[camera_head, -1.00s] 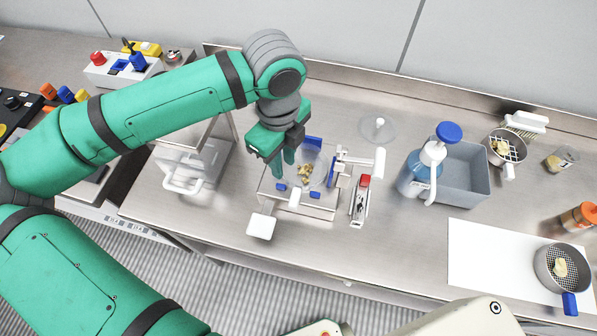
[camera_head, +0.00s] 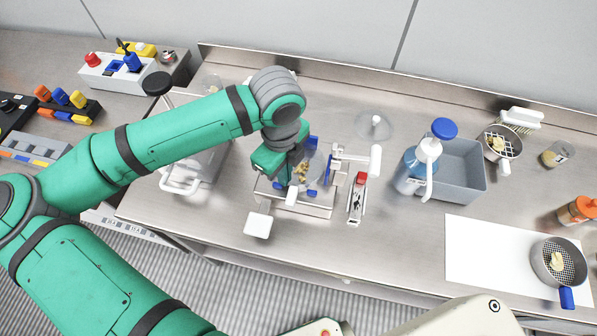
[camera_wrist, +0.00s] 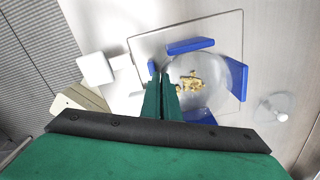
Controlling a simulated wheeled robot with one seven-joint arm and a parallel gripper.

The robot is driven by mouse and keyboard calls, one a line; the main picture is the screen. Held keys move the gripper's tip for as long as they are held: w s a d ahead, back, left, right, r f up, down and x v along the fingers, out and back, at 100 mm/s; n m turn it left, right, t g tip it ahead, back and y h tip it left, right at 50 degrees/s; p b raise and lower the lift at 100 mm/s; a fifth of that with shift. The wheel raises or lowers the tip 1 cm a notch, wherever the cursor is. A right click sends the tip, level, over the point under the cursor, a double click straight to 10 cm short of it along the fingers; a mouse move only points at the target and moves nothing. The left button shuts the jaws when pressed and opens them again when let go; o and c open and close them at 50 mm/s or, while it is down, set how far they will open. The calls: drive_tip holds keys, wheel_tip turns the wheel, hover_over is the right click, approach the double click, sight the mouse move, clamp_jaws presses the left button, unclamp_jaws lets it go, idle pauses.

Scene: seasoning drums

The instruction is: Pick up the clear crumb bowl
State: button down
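The clear crumb bowl (camera_wrist: 208,72) is see-through and holds yellow-brown crumbs. It sits among blue blocks on a square-edged stand (camera_wrist: 140,45). In the head view the bowl (camera_head: 312,165) is partly hidden by my gripper (camera_head: 295,178). In the wrist view my gripper (camera_wrist: 161,80) has its two green fingers close together at the bowl's left rim, with a narrow gap between them. Whether the rim is pinched between the fingers is not clear. The bowl looks upright and still down among the blocks.
A white-handled fixture (camera_head: 360,158) and a red-tipped tool (camera_head: 357,195) stand right of the stand. A clear lid with a white knob (camera_head: 376,121) lies behind. A blue-capped bottle (camera_head: 418,165) and grey bin (camera_head: 462,170) are farther right. A white square plate (camera_head: 257,225) is in front.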

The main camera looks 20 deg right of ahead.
drive_tip(key=shift+r, duration=0.15)
wheel_tip(320, 180, up, 18)
idle(1.0)
